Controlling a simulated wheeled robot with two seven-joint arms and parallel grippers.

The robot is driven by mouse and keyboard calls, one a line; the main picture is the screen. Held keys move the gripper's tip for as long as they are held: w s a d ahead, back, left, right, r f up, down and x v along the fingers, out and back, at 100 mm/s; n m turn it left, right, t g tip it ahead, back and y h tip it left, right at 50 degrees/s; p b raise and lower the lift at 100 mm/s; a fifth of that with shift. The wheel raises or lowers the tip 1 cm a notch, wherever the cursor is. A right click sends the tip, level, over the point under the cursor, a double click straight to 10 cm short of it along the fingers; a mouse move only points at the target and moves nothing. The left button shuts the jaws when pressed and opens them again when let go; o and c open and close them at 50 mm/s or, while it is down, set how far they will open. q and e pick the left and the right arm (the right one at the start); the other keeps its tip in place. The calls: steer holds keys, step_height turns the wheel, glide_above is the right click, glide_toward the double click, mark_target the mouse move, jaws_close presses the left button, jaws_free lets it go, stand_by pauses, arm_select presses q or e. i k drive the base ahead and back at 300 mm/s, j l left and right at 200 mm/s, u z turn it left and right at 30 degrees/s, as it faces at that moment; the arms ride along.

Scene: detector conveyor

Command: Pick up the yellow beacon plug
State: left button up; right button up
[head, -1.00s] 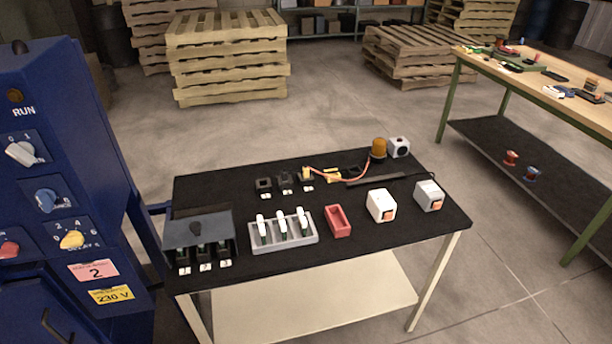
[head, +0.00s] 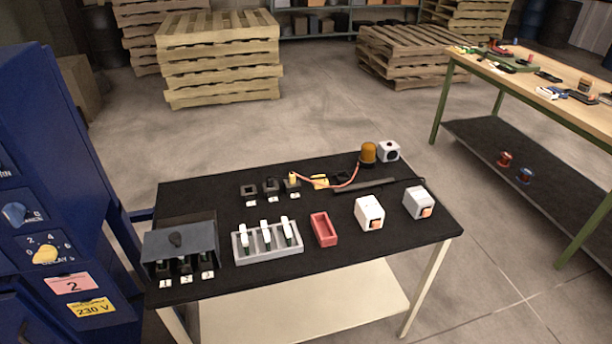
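The yellow beacon plug (head: 292,178) stands in the rightmost of three small black sockets at the back of the black-topped table. A pinkish-orange cable (head: 335,186) runs from it to the right, to the amber beacon (head: 368,153). A yellow tag-like piece (head: 320,182) lies on the table just right of the plug. The other two black sockets (head: 249,191) and (head: 270,186) look empty. Neither of my grippers is in view.
On the table (head: 200,283) are a grey rack (head: 268,253) with white-topped pieces, a red tray (head: 323,230), two white switch boxes (head: 369,212) (head: 419,202), a dark bar (head: 363,187), a white cube (head: 388,151) and a grey lidded box (head: 180,242). A blue cabinet (head: 60,190) stands left.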

mark_target(292, 181)
steer(key=i+l+z, duration=0.3)
steer(key=i+l, duration=0.4)
steer(key=i, duration=0.1)
